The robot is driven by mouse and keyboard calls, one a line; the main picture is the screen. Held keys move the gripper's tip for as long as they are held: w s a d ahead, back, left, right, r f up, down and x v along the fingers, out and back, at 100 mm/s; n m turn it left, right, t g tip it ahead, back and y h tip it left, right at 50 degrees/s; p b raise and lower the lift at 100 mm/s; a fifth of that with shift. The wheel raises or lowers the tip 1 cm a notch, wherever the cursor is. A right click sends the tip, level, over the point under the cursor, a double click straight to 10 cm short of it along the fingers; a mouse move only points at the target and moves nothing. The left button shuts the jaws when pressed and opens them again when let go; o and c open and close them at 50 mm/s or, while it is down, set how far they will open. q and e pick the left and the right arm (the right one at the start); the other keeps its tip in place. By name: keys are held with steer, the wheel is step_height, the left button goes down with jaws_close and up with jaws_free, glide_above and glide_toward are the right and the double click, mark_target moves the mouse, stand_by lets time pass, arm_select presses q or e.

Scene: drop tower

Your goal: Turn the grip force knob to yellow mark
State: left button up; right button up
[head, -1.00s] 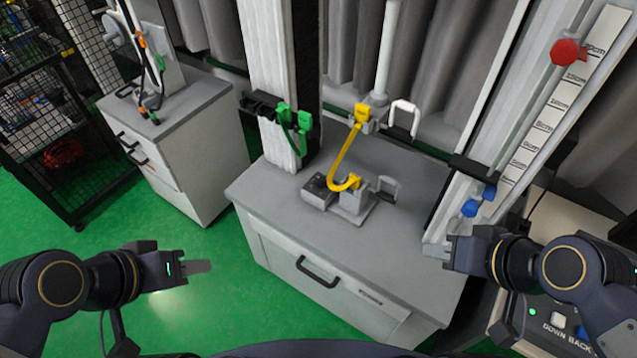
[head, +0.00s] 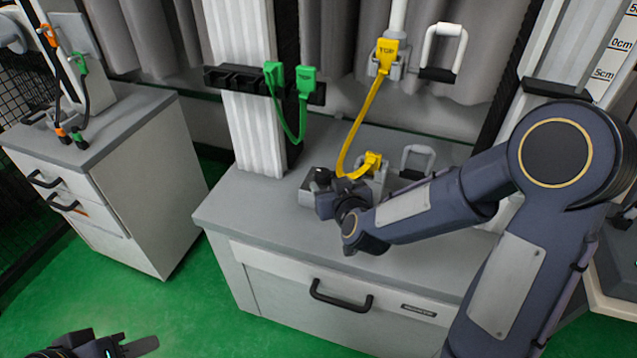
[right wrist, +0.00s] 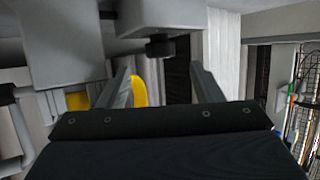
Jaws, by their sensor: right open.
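The small grey box (head: 306,195) sits on the cabinet top, mostly behind my right gripper (head: 328,200). In the right wrist view a short dark knob (right wrist: 160,46) stands out from a grey box (right wrist: 165,16). It lies between and beyond the fingertips of my right gripper (right wrist: 161,70), which is open with nothing visibly held. The fingers look apart from the knob. I cannot make out a yellow mark on or around it. My left gripper (head: 122,346) is low at the left edge, away from the cabinet; its jaw state is unclear.
A yellow strap (head: 362,125) runs from a post down to the grey fixture beside the box. Green connectors (head: 290,85) hang on a black rail at the white column. A white handle (head: 443,48) stands behind. The cabinet's front left top (head: 235,205) is clear.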

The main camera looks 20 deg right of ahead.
mark_target(324, 177)
steer(key=x, duration=0.6)
steer(key=shift+c, duration=0.5)
steer(key=c, duration=0.9)
steer(key=shift+a, duration=0.1)
